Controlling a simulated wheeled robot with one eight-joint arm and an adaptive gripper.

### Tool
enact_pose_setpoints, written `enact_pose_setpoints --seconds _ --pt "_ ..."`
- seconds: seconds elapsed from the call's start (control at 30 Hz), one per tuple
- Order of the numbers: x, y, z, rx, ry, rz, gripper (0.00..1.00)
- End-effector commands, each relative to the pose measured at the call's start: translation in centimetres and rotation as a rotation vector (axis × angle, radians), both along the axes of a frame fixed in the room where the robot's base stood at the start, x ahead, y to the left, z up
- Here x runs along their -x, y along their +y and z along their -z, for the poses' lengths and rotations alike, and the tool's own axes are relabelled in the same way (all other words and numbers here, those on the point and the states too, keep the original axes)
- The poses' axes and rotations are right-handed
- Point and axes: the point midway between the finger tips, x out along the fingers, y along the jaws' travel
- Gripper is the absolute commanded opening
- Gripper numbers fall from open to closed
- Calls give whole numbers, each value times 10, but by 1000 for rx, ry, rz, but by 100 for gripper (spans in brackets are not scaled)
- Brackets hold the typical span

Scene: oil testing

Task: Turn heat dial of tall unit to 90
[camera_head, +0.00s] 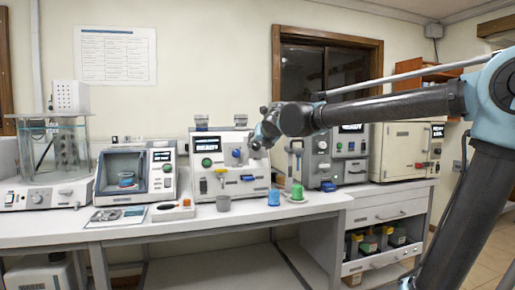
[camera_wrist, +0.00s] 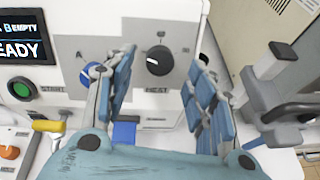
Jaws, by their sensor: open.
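The white unit with two jars on top (camera_head: 207,180) stands on the bench in the head view. Its black heat dial (camera_wrist: 159,60) shows in the wrist view on a grey panel, with a small white mark on its face and the word HEAT below it. My gripper (camera_wrist: 160,80) is open, its blue fingers on either side below the dial, apart from it and holding nothing. In the head view my gripper (camera_head: 262,137) is in front of the unit's right side and hides the dial there. A blue knob (camera_wrist: 92,72) is partly hidden behind the left finger.
The unit's display (camera_wrist: 22,45) reads READY, with a green START button (camera_wrist: 21,89) below. A yellow-handled lever (camera_wrist: 48,126) is at lower left. A grey machine with a dark handle (camera_wrist: 290,110) stands close on the right. Blue (camera_head: 274,197) and green (camera_head: 297,191) cups are on the bench.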

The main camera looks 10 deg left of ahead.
Motion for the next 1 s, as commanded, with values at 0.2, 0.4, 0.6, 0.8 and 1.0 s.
enact_pose_setpoints --seconds 0.2,0.4,0.6,0.8,1.0 --pt "-21 11 10 1 0 2 51" --pt "-30 15 14 0 0 1 51" --pt "-31 16 15 0 0 1 51" --pt "-31 16 15 0 0 1 32" --pt "-31 16 15 0 0 1 6"
